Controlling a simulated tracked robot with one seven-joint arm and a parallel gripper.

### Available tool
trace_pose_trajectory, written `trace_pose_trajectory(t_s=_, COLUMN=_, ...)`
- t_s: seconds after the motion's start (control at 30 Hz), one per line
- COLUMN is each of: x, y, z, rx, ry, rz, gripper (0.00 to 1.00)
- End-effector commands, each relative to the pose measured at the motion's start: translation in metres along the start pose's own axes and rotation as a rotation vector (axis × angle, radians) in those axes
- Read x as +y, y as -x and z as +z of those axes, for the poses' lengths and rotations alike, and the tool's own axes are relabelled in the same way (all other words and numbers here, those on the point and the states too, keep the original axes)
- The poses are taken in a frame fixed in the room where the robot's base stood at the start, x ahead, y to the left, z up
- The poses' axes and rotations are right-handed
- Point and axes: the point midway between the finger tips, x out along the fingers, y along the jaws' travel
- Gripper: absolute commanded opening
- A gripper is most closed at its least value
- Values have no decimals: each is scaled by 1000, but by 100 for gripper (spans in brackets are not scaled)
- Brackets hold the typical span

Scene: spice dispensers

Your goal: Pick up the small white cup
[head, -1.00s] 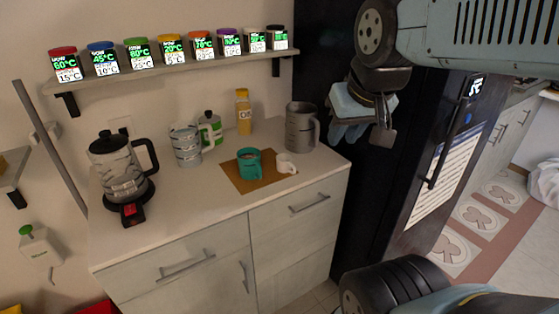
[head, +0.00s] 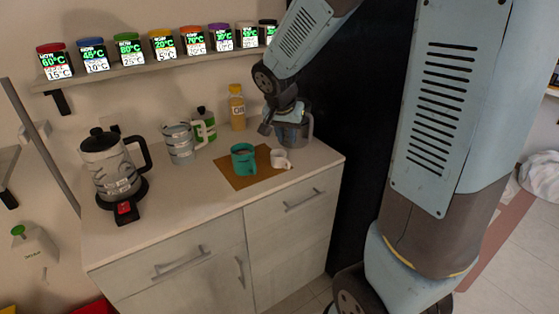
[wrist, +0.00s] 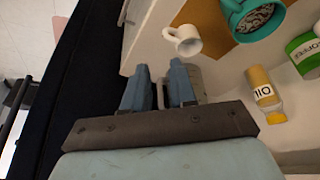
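The small white cup (head: 280,159) stands upright on the right edge of a brown mat (head: 240,182) on the counter. It also shows in the wrist view (wrist: 186,41), ahead of the fingertips and slightly right, apart from them. My gripper (head: 276,118) is above the back right of the counter, behind the cup and in front of a grey pitcher. In the wrist view my gripper (wrist: 161,68) has its two blue fingers apart with nothing held between them.
A teal mug (head: 243,159) stands just left of the cup. The grey pitcher (head: 304,128) is partly hidden by my gripper. An oil bottle (head: 237,108), striped canister (head: 179,143) and kettle (head: 112,165) stand further left. A shelf of spice dispensers (head: 165,62) hangs above. The dark fridge is right.

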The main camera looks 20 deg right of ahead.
Motion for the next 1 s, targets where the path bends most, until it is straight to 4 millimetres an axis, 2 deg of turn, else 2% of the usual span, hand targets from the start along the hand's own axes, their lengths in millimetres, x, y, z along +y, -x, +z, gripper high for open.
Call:
trace_pose_trajectory(t_s=0.03, x=-5, y=-8, z=0, rx=-4, ry=-9, rz=5, gripper=26)
trace_pose_trajectory(t_s=0.2, x=-14, y=-21, z=-1, rx=-4, ry=-32, rz=8, gripper=26)
trace_pose_trajectory(t_s=0.37, x=-15, y=-39, z=0, rx=-5, ry=-36, rz=11, gripper=26)
trace_pose_trajectory(t_s=0.7, x=-14, y=-90, z=0, rx=-5, ry=-33, rz=11, gripper=26)
trace_pose_trajectory(t_s=1.0, x=-15, y=-108, z=0, rx=-3, ry=-35, rz=8, gripper=26)
